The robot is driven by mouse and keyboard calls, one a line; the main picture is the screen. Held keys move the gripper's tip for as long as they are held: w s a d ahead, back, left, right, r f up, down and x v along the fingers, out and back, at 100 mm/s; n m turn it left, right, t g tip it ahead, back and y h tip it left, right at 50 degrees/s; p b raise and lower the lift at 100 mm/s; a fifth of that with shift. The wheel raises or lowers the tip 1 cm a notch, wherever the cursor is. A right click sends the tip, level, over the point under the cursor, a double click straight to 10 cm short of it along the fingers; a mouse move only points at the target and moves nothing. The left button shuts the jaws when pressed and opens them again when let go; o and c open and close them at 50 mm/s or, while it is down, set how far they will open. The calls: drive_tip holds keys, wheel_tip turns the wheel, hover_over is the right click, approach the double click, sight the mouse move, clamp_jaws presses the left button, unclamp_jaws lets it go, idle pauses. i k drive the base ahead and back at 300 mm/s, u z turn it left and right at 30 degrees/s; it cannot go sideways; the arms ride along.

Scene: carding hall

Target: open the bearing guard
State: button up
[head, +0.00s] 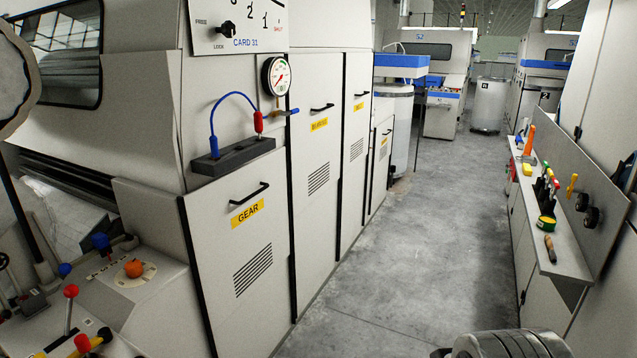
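A tall off-white door panel (314,170) stands on the side of the carding machine, just beyond the GEAR door. Its small yellow label (319,125) seems to read BEARINGS, though the letters are blurred. It has a black bar handle (321,108) near the top and vent slots (318,179) lower down. The panel looks shut and flush with its neighbours. My gripper is not in view, so its place relative to the panel cannot be told.
The GEAR door (248,270) is nearer, with a black block (233,155) and blue hose above it. A pressure gauge (277,77) juts out at left. A tool shelf (556,255) lines the right. The grey floor aisle (410,240) between is clear.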

sight(316, 89)
drive_tip(key=i, duration=3.2)
drive_tip(key=u, duration=1.4)
